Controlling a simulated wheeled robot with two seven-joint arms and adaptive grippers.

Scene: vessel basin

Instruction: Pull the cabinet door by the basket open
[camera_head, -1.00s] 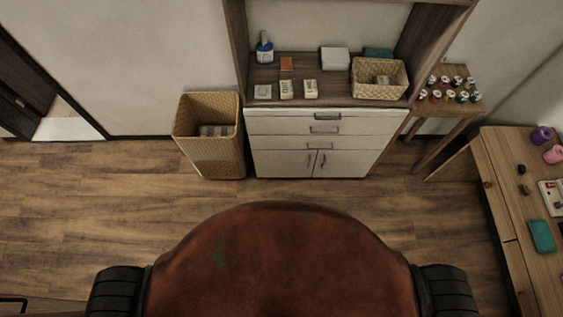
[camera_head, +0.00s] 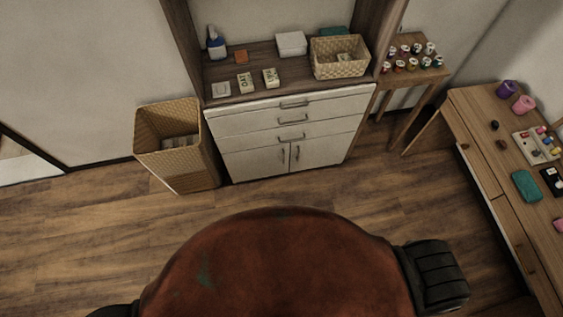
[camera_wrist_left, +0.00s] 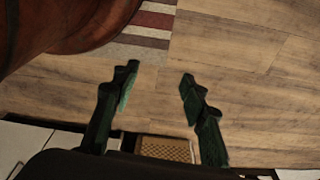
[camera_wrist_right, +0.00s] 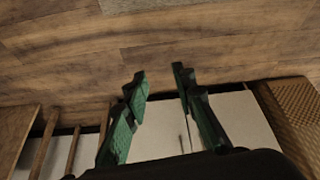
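The white cabinet (camera_head: 290,125) stands against the wall, with drawers above two lower doors. The door by the basket is the left one (camera_head: 254,163); the right door (camera_head: 325,151) is beside it. Both are shut, with upright handles (camera_head: 295,155) at their meeting edge. The tall woven basket (camera_head: 192,165) stands on the floor left of the cabinet. My left gripper (camera_wrist_left: 158,82) is open and empty over the floor. My right gripper (camera_wrist_right: 159,76) is open and empty, with the white cabinet front (camera_wrist_right: 238,115) behind its fingers. Neither gripper shows in the head view.
Wood floor (camera_head: 100,225) lies clear before the cabinet. A side table with small bottles (camera_head: 438,70) stands to its right, and a desk (camera_head: 475,150) farther right. Shelf items include a small basket (camera_head: 325,68). A striped rug (camera_wrist_left: 145,38) shows in the left wrist view.

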